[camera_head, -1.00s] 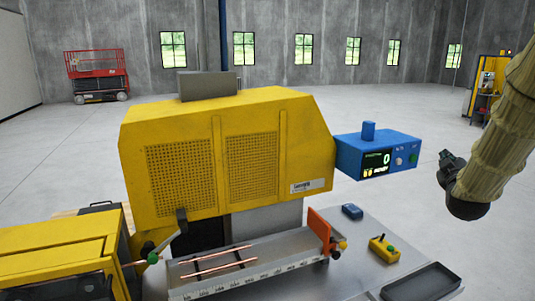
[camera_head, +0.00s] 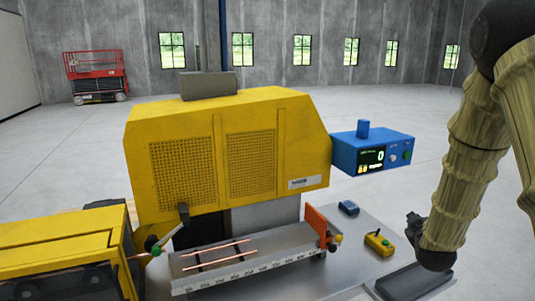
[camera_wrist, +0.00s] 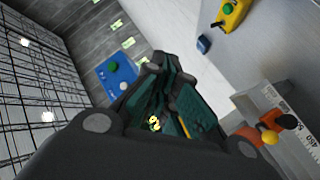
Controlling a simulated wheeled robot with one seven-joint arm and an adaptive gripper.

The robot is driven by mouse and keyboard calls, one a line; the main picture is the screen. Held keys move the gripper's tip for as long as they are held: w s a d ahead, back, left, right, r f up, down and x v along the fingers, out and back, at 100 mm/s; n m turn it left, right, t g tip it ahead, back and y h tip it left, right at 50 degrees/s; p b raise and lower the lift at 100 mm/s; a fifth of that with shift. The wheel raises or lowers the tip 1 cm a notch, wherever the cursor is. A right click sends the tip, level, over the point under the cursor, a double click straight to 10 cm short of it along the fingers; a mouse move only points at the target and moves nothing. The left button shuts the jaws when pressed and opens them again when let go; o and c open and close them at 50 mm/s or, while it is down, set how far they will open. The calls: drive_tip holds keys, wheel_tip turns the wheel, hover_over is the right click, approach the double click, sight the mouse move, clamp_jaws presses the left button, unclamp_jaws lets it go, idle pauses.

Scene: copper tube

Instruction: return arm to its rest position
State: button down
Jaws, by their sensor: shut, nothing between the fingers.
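My gripper (camera_wrist: 165,82) is shut and empty in the wrist view. In the head view my arm hangs at the right, with the dark gripper (camera_head: 412,222) partly hidden by its last link. It is in front of and right of the blue box with a lit display (camera_head: 371,153), near the right end of the grey table. Copper tubes (camera_head: 222,254) lie on the machine's ruled tray (camera_head: 270,262), well left of my gripper. Nothing touches the gripper.
A large yellow machine (camera_head: 230,150) stands at centre left. A yellow button box (camera_head: 379,244), a small blue box (camera_head: 348,208) and a dark open tray (camera_head: 390,285) lie on the table's right part. An orange plate (camera_head: 316,225) stands at the ruled tray's end.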

drive_tip(key=s+a+f+m+g+y, duration=0.15)
drive_tip(key=s+a+f, duration=0.25)
drive_tip(key=s+f, duration=0.45)
drive_tip(key=s+a+f+g+y, duration=0.1)
drive_tip(key=s+a+f+g, duration=0.3)
drive_tip(key=f, duration=0.8)
drive_tip(key=s+a+f+m+g+y, duration=0.1)
drive_tip(key=s+a+f+g, duration=0.1)
drive_tip(key=s+a+f, duration=0.55)
drive_tip(key=s+a+f+m+g+y, duration=0.15)
drive_tip(key=s+f, duration=0.35)
drive_tip(key=s, duration=0.5)
drive_tip(key=s+a+f+g+h, duration=0.1)
drive_tip(key=s+a+f+g, duration=0.3)
drive_tip(key=s, duration=0.5)
drive_tip(key=s+a+f+m+g+y, duration=0.1)
drive_tip(key=s+a+f, duration=0.1)
drive_tip(key=s+f, duration=0.6)
wheel_tip(320, 180, down, 13)
drive_tip(key=s+b, duration=0.1)
drive_tip(key=b, duration=1.4)
drive_tip(key=shift+s+d+f, duration=0.15)
drive_tip(key=shift+d, duration=0.05)
